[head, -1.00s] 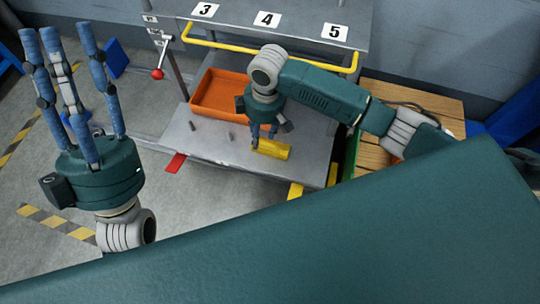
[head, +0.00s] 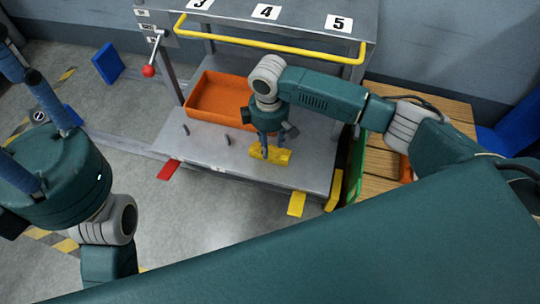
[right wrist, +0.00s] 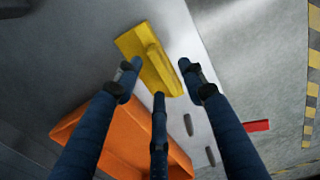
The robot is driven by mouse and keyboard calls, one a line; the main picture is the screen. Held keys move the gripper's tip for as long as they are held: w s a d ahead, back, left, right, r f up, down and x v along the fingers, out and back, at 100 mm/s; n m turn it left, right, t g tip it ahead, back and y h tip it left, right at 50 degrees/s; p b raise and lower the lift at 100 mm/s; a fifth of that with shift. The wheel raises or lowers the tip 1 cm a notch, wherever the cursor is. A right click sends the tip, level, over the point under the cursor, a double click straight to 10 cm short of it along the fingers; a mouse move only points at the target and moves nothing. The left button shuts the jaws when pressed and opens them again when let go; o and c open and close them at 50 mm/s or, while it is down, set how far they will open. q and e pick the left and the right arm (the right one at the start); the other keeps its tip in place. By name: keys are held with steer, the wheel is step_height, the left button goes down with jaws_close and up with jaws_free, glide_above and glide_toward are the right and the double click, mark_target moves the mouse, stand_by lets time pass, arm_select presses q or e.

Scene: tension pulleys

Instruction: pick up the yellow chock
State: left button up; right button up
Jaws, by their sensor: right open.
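The yellow chock (head: 282,157) lies on the grey lower shelf of the metal stand, in front of the orange bin. In the right wrist view the chock (right wrist: 150,58) shows a flat base with a raised ridge. My right gripper (head: 270,152) points down over the chock, its fingers spread and open. In the right wrist view the fingertips (right wrist: 160,75) spread around the near part of the chock; contact cannot be told. My left gripper (head: 35,85) is at the left edge, fingers up and apart, partly cut off, far from the chock.
The orange bin (head: 217,94) sits behind and left of the chock. Short pegs (head: 228,140) stand on the shelf (head: 200,150). A yellow rail (head: 270,46) crosses above. A wooden surface (head: 385,165) is to the right. Red (head: 168,170) and yellow (head: 297,204) tabs stick out in front.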

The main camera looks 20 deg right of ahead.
step_height(320, 180, down, 3)
steer(key=shift+r+b, duration=0.2)
steer(key=shift+b, duration=0.25)
jaws_close()
steer(key=shift+r, duration=0.15)
